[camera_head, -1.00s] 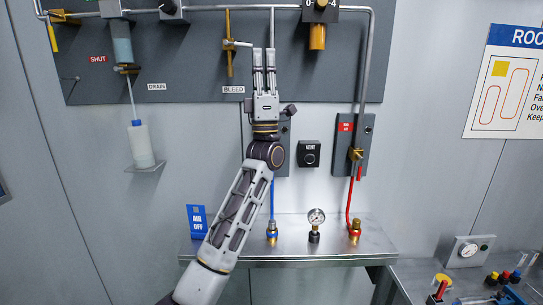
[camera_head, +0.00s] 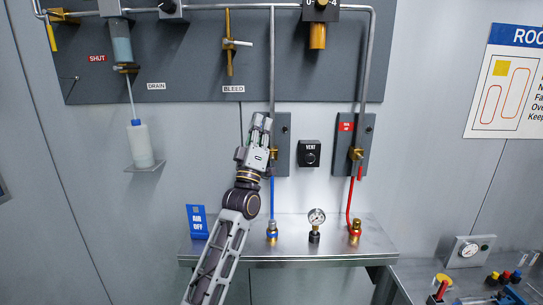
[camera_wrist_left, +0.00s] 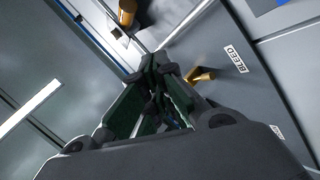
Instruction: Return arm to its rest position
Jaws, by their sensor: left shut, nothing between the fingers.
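My left gripper (camera_head: 262,124) is in the middle of the head view, in front of the wall below the grey panel. It covers part of the left valve plate (camera_head: 283,150) and the pipe that runs down to it. Its fingers point up and are closed together with nothing held. The fingers also show at the centre of the left wrist view (camera_wrist_left: 158,95), with the BLEED label (camera_wrist_left: 235,59) to their right. The gripper is below the brass bleed lever (camera_head: 229,55) and appears clear of it. My right gripper does not show.
A steel shelf (camera_head: 335,250) below carries a blue AIR OFF sign (camera_head: 197,221), a pressure gauge (camera_head: 316,217) and hose fittings. A black VENT box (camera_head: 309,153) is right of the gripper. A squeeze bottle (camera_head: 140,145) stands on a bracket at left. A bench (camera_head: 410,275) is at lower right.

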